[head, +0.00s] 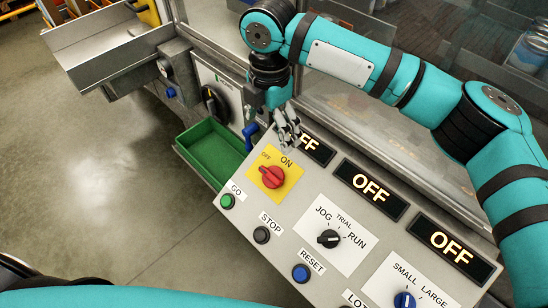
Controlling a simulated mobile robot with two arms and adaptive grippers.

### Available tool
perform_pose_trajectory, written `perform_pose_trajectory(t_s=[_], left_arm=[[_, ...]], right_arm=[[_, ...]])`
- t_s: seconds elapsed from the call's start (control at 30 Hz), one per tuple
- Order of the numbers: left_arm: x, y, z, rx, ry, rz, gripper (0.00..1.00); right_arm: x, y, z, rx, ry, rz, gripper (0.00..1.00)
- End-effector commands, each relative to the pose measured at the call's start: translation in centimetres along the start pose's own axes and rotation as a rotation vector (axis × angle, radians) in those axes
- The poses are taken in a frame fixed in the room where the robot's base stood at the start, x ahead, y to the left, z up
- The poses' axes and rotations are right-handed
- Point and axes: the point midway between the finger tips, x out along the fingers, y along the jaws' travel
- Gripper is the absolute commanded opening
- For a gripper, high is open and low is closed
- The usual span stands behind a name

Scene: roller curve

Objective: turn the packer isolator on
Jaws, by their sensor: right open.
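A red rotary knob (271,177) sits on a yellow plate (290,187) marked OFF and ON, at the upper left of the sloped grey panel. I cannot read the word isolator on it, and its exact pointing is hard to tell. A display (317,150) behind it reads OFF, its left part hidden by my right gripper. My right gripper (289,137) is open and empty, pointing down just behind the yellow plate near the ON label, apart from the red knob. My left gripper is not in view.
A black rotary handle (210,103) is on an upright plate at left, above a green tray (208,153). GO (227,201), STOP (262,235) and RESET (301,273) buttons line the front. A JOG/TRIAL/RUN selector (328,239) is right of them. Clear guarding stands behind.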

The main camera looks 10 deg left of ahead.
Motion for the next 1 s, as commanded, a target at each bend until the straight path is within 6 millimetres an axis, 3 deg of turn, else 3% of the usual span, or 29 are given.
perform_pose_trajectory(t_s=[0.1,0.3,0.43,0.67,0.8,1.0], left_arm=[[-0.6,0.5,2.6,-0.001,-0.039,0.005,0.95],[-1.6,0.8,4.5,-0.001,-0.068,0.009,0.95],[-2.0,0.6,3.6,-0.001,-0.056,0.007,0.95],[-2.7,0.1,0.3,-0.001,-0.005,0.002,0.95],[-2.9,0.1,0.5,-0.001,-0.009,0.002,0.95],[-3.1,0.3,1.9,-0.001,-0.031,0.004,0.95]], right_arm=[[1.8,-0.1,0.0,0.0,0.002,-0.004,0.92],[6.1,-0.1,0.0,0.002,0.001,-0.005,0.92],[8.9,-0.1,0.0,0.003,0.002,-0.005,0.92],[13.5,-0.1,0.0,0.002,0.001,-0.005,0.92],[15.4,-0.1,0.0,0.002,0.0,-0.003,0.92],[16.6,-0.1,0.0,0.001,-0.001,-0.001,0.92]])
